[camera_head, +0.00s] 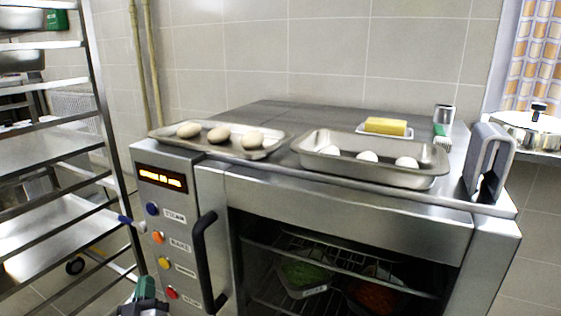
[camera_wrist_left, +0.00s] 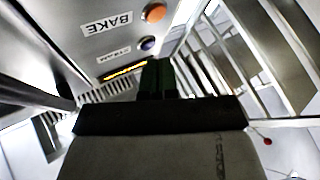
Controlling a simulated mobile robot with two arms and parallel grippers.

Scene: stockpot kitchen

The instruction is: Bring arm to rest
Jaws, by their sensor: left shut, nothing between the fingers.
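My left gripper (camera_head: 145,288) shows at the bottom edge of the head view, low in front of the oven's control panel (camera_head: 165,233). Its dark green fingers (camera_wrist_left: 157,78) are together and empty in the left wrist view, with the panel behind and to the left of them. The gripper's lower part and most of the arm are out of the head view. My right gripper is in neither view.
The oven has a black door handle (camera_head: 205,262). On top are a tray with several pale rolls or eggs (camera_head: 221,135), a deeper pan with white eggs (camera_head: 367,156) and a yellow block (camera_head: 386,126). A metal rack (camera_head: 98,88) stands left; a lidded pot (camera_head: 530,127) is right.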

